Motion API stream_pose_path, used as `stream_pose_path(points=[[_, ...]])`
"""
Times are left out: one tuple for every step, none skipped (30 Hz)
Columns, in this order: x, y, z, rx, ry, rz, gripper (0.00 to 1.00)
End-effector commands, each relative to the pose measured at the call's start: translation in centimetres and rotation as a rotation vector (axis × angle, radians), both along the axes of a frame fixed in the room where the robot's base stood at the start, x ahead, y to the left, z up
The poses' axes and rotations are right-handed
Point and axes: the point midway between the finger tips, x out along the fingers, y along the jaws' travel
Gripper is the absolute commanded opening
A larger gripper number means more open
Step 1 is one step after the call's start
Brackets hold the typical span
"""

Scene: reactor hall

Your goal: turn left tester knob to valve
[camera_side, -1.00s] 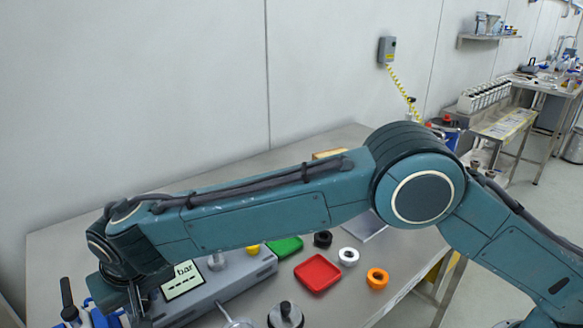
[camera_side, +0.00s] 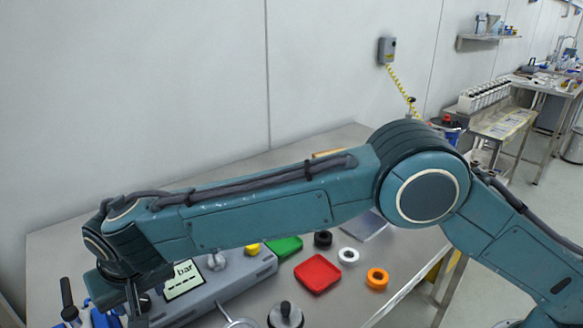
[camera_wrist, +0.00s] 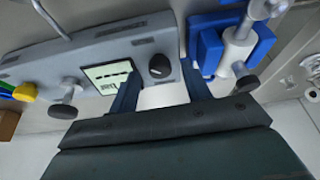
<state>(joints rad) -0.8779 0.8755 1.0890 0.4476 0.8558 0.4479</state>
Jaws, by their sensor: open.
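The grey tester (camera_side: 240,274) lies along the left of the table, with a lit "bar" display (camera_side: 183,280). In the wrist view the tester body (camera_wrist: 80,50) fills the upper left, and a round black knob (camera_wrist: 160,66) with a pale mark sits beside the display (camera_wrist: 108,76). My gripper (camera_wrist: 159,76) is open, its blue fingers on either side of the knob in the picture. I cannot tell whether they touch it. In the side view my gripper (camera_side: 135,302) hangs over the tester's left end, where my wrist hides most of the knob.
A blue clamp with a white fitting (camera_wrist: 232,42) stands close to one finger. A metal handle (camera_wrist: 65,92) and yellow cap (camera_wrist: 25,92) are on the tester's other side. Red tray (camera_side: 318,273), green tray (camera_side: 285,247) and orange ring (camera_side: 377,278) lie farther right.

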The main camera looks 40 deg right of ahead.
Motion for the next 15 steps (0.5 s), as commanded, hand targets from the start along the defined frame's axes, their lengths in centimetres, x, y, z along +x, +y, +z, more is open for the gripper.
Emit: stream_pose_path(points=[[-0.2,0.0,0.5,0.001,-0.001,0.0,0.48],[-0.3,0.0,0.8,0.002,-0.002,0.001,0.48],[-0.5,0.1,1.2,0.002,-0.002,0.001,0.48],[-0.6,0.1,1.5,0.003,-0.003,0.002,0.48],[-0.8,0.1,1.9,0.003,-0.003,0.002,0.48],[-1.0,0.1,2.4,0.003,-0.003,0.003,0.48],[-1.2,0.1,2.9,0.003,-0.003,0.003,0.48],[-1.3,0.0,3.3,0.003,-0.003,0.002,0.48],[-1.6,0.0,3.9,0.003,-0.004,0.001,0.48],[-1.8,0.0,4.4,0.004,-0.003,0.002,0.48],[-2.0,0.0,4.9,0.004,-0.003,0.002,0.48],[-2.2,0.0,5.5,0.004,-0.004,0.002,0.48],[-2.4,0.0,6.0,0.004,-0.004,0.002,0.48],[-2.7,0.0,6.5,0.003,-0.003,0.002,0.48],[-2.9,0.0,7.2,0.005,-0.003,0.002,0.48]])
